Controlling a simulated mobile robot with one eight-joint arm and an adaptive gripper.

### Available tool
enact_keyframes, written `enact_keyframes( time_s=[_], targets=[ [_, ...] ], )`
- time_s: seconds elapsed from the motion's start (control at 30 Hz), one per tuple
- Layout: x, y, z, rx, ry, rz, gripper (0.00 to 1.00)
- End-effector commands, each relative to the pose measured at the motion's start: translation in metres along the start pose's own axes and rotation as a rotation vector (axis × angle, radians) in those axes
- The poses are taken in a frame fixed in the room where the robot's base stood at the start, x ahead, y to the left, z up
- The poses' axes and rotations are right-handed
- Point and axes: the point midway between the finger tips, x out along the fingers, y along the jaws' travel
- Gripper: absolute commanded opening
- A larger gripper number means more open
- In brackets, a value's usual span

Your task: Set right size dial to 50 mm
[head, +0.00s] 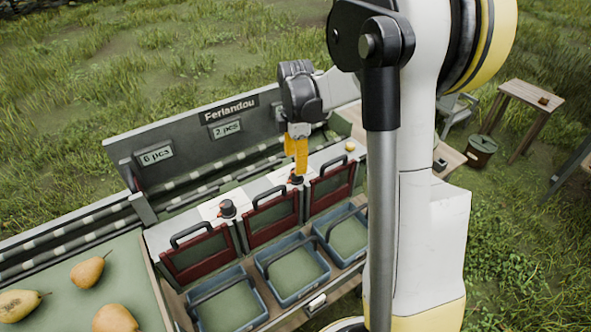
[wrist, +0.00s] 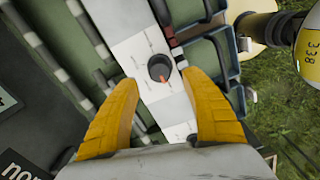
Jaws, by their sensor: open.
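The right size dial (head: 296,179) is a dark round knob on a white plate, just below my gripper's fingers in the head view. In the wrist view the right dial (wrist: 160,68) sits between and slightly beyond the fingertips, with a gap on both sides. Its orange-red pointer mark faces down and slightly right in that view; the scale print is too small to read. My gripper (head: 297,168) has yellow fingers and is open and empty; its spread also shows in the wrist view (wrist: 159,80). The left dial (head: 227,208) is on the same panel.
Red-framed gates (head: 270,218) with black handles stand in front of the dials. Blue bins (head: 292,270) are below them. A grey signboard (head: 205,125) rises behind the conveyor. Pears (head: 88,271) lie on the green surface at left. Grass lies around.

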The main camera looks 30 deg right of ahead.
Motion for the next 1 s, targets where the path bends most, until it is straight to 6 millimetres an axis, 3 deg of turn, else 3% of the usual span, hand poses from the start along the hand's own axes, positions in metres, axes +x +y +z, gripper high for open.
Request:
enact_keyframes(
  time_s=[0.2, 0.4, 1.0],
  targets=[
    [-0.048, -0.001, 0.000, 0.000, 0.000, 0.000, 0.55],
    [-0.071, 0.000, 0.000, 0.000, 0.000, 0.000, 0.55],
    [-0.075, -0.001, -0.001, 0.005, 0.000, 0.003, 0.55]
  ],
)
